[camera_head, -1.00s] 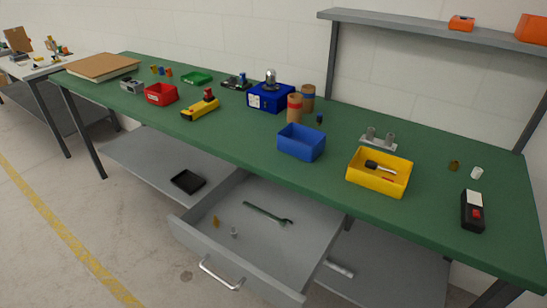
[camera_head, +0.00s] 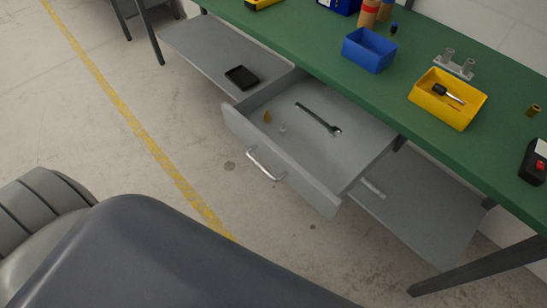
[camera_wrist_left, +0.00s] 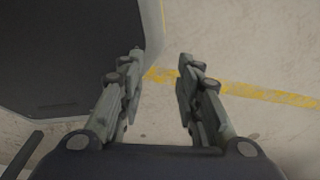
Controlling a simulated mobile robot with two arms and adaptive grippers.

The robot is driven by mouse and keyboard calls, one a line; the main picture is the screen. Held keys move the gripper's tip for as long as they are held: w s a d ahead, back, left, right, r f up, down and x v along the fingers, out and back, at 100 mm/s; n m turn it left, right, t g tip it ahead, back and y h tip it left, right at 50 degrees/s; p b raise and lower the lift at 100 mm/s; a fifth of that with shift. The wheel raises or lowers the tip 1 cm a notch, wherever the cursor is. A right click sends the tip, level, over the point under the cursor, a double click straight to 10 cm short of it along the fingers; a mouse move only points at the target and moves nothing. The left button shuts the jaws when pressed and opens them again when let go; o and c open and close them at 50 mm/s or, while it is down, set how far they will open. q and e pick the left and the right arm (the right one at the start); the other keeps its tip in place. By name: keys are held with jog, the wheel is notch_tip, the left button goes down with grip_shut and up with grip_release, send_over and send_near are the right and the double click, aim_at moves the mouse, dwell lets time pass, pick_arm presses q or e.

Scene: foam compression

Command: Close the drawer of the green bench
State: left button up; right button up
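The green bench (camera_head: 315,52) runs along the upper right of the head view. Its grey drawer (camera_head: 282,170) is pulled well out, with a silver bar handle (camera_head: 264,167) on its front. Neither gripper shows in the head view.
A blue bin (camera_head: 370,50) and a yellow bin (camera_head: 448,98) stand on the bench top. A black tray (camera_head: 241,77) lies on the lower shelf (camera_head: 205,58). A bench leg (camera_head: 480,268) stands at the lower right. The floor in front of the drawer is clear.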

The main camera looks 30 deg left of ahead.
pick_arm(q)
jog(key=shift+w+r, duration=0.1)
jog(key=shift+w, duration=0.1)
jog(key=c, duration=0.4)
jog(key=w+d+r+m+t, duration=0.1)
jog(key=w, duration=0.1)
jog(key=w+r+m+t+b, duration=0.1)
jog(key=w+m, duration=0.1)
jog(key=w+d+r+m+t+h, duration=0.1)
jog(key=r, duration=0.1)
jog(key=shift+w+d+m+t, duration=0.3)
jog(key=shift+w+d+t, duration=0.05)
jog(key=shift+w+t, duration=0.05)
grip_shut()
jog(key=m+t+h+b, duration=0.45)
jog(key=m+t, duration=0.75)
jog(key=m, duration=0.3)
send_near(315, 199)
jog(key=shift+h, duration=0.35)
jog(key=p+x, duration=0.3)
jog(key=x, duration=0.4)
jog(key=shift+a, duration=0.15)
